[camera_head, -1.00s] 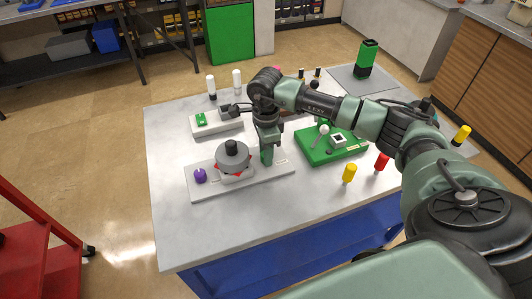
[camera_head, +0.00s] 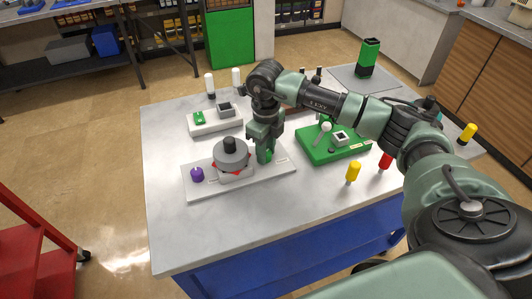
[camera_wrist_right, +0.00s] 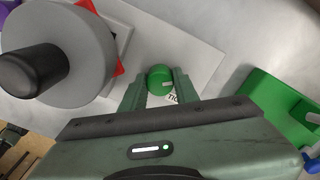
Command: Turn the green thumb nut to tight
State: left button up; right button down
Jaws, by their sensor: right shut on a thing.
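The green thumb nut (camera_head: 268,156) stands at the right end of the light grey base plate (camera_head: 207,190). In the right wrist view the round nut (camera_wrist_right: 160,77) sits between the two green fingertips, with part of a printed label beside it. My right gripper (camera_head: 264,155) comes down from above and is shut on the nut; its fingers (camera_wrist_right: 160,86) flank it on both sides. The grey pump body (camera_head: 231,157) with a black knob stands on the plate to the left, with red parts around its foot. My left gripper is not in view.
A purple knob (camera_head: 197,174) is at the plate's left end. A green fixture (camera_head: 318,152) stands to the right, with yellow (camera_head: 352,173) and red (camera_head: 386,160) handled pieces near it. A small grey block (camera_head: 207,126) is behind. The table's front left is clear.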

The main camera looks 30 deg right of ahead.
jog(key=m+b, duration=0.1)
jog(key=m, duration=0.5)
jog(key=shift+w+r+m, duration=0.1)
jog(key=shift+m, duration=0.2)
jog(key=m, duration=0.6)
dwell(0.4)
jog(key=c, duration=1.3)
grip_release()
jog(key=shift+o, duration=1.2)
notch_tip(320, 180, up, 8)
jog(key=shift+f+b, duration=0.1)
jog(key=shift+b, duration=0.9)
